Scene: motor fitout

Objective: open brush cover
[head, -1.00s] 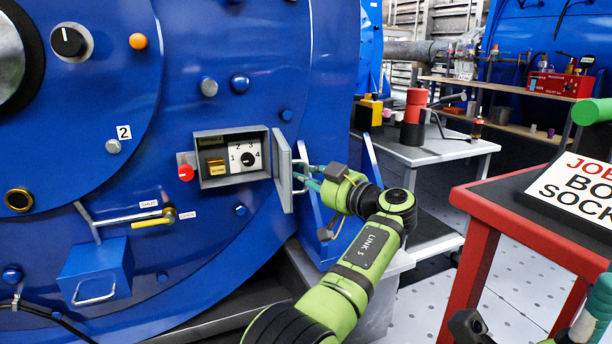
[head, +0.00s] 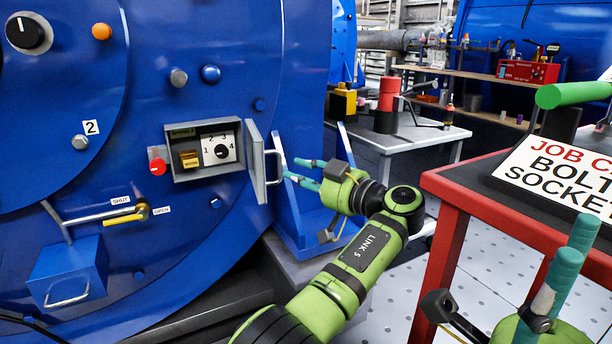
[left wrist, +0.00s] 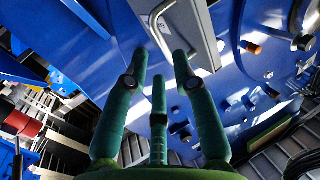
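A grey box on the blue motor has a hinged grey cover (head: 258,168) with a bar handle (head: 278,165). The cover stands swung out to the right, and a dial panel (head: 218,150) shows inside. No label marks it as the brush cover. My left gripper (head: 289,170) is open and empty just right of the handle, apparently apart from it. The left wrist view shows the spread fingers (left wrist: 160,70) below the cover (left wrist: 190,30) and its handle (left wrist: 155,25). My right gripper (head: 562,275) is partly in view at the lower right; its opening is unclear.
A red knob (head: 157,160) sits left of the box. A yellow lever (head: 125,218) and blue box with handle (head: 68,272) are lower left. A red table (head: 450,185) holding a job card (head: 560,172) stands right. A grey bench (head: 420,135) is behind.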

